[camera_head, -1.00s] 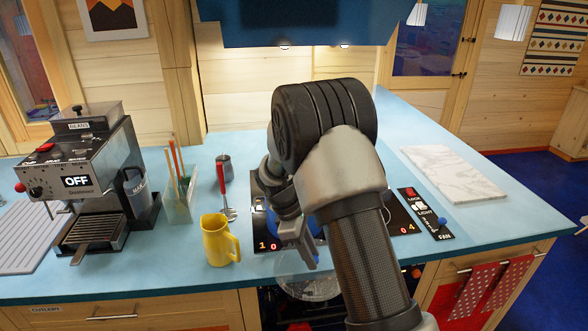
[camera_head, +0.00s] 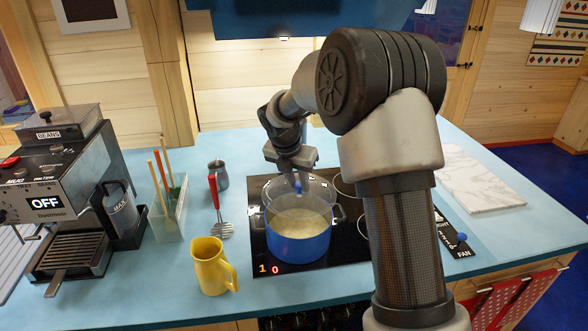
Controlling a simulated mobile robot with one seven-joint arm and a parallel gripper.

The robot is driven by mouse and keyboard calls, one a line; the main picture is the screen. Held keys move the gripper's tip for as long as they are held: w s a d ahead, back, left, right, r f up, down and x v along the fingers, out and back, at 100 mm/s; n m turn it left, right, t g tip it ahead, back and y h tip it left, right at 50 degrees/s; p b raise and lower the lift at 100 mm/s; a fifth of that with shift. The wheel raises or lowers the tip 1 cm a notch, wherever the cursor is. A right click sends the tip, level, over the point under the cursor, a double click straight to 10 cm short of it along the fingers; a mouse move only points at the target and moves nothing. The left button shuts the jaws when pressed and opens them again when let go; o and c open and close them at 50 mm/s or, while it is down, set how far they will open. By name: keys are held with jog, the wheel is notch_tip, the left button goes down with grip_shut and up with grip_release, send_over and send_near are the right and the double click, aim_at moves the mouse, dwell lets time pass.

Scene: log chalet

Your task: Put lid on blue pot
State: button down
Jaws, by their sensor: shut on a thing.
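The blue pot (camera_head: 298,248) stands on the front left of the black hob, with pale contents inside. A clear glass lid (camera_head: 275,190) with a blue knob is over the back part of the pot's opening. My gripper (camera_head: 297,180) points down and is shut on the lid's knob. The lid looks roughly level. I cannot tell whether its edge touches the pot's rim or is a little above it. The fingertips are small and partly hidden.
A yellow jug (camera_head: 212,268) and a red-handled utensil (camera_head: 220,208) are left of the hob (camera_head: 345,250). A utensil holder (camera_head: 167,215) and coffee machine (camera_head: 65,190) are farther left. A marble board (camera_head: 480,180) lies right.

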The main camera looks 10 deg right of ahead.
aim_at(296, 195)
jog(key=shift+w+r, duration=0.1)
jog(key=shift+w, duration=0.3)
jog(key=shift+s, duration=0.25)
jog(key=shift+r, duration=0.1)
jog(key=shift+f+b, duration=1.7)
jog(key=shift+f, duration=1.85)
jog(key=shift+f, duration=0.3)
jog(key=c, duration=0.9)
grip_release()
